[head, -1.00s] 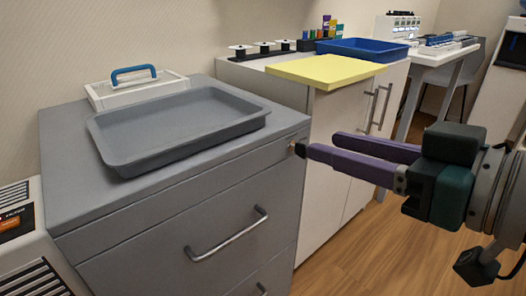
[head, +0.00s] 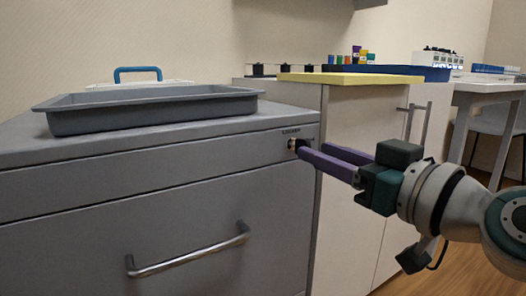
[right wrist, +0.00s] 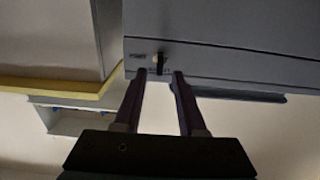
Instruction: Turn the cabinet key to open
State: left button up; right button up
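The grey cabinet (head: 150,195) has a small lock with a key (head: 293,145) at the upper right of its front. A small label sits just above the lock. The key and lock also show in the right wrist view (right wrist: 158,60), a little beyond the fingertips. My right gripper (head: 313,150) points at the lock with its two purple fingers. In the right wrist view its fingers (right wrist: 159,74) are apart, with nothing between them, and the key lies in line with the gap. Contact with the key cannot be told. My left gripper is not in view.
A grey tray (head: 150,112) lies on the cabinet top, with a blue-handled white box (head: 138,83) behind it. A drawer handle (head: 190,252) sticks out below. A white cabinet with a yellow board (head: 350,79) stands to the right. Open floor lies at the lower right.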

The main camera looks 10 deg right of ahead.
jog(key=shift+b+x, duration=0.3)
jog(key=shift+x, duration=1.5)
grip_shut()
